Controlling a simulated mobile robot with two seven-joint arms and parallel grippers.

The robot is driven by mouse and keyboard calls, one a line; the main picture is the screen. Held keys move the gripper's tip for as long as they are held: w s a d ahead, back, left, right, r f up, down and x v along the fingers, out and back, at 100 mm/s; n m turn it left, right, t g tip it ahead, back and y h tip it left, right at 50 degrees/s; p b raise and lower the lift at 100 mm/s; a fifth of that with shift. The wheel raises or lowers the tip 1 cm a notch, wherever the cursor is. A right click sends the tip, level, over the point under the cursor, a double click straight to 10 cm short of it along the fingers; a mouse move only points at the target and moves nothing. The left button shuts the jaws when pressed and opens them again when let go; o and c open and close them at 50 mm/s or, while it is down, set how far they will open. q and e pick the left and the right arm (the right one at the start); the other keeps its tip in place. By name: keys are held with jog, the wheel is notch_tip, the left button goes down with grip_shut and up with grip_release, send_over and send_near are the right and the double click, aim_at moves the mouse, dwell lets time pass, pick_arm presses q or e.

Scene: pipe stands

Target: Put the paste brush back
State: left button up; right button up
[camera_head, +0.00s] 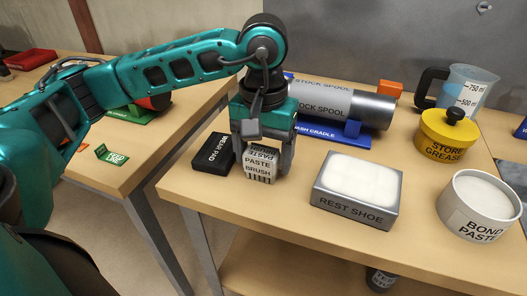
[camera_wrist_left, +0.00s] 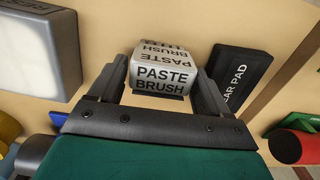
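The paste brush (camera_head: 260,166) is a small pale block with black lettering and dark bristles low on its front. It is near the front edge of the wooden table, beside the black wear pad. My left gripper (camera_head: 263,157) points down with one finger on each side of it. The left wrist view shows the brush (camera_wrist_left: 163,75) between the two fingertips (camera_wrist_left: 162,78), very close to both. I cannot tell whether the fingers press on it, or whether its underside touches the table. My right gripper is not in view.
The wear pad (camera_head: 213,153) lies just left of the brush. The grey rest shoe (camera_head: 352,212) stands to its right, then the bond paste tub (camera_head: 478,232) and yellow store grease pot (camera_head: 447,150). The stock spool (camera_head: 335,104) on its blue cradle (camera_head: 345,137) is behind.

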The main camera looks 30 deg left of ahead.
aim_at(264, 149)
pick_arm(q)
jog(key=shift+o, duration=1.2)
jog(key=shift+r, duration=0.1)
jog(key=shift+r+p, duration=0.3)
jog(key=shift+p, duration=0.05)
notch_tip(264, 149, up, 12)
jog(key=p, duration=0.1)
jog(key=shift+f+p, duration=0.2)
jog(key=shift+p, duration=0.2)
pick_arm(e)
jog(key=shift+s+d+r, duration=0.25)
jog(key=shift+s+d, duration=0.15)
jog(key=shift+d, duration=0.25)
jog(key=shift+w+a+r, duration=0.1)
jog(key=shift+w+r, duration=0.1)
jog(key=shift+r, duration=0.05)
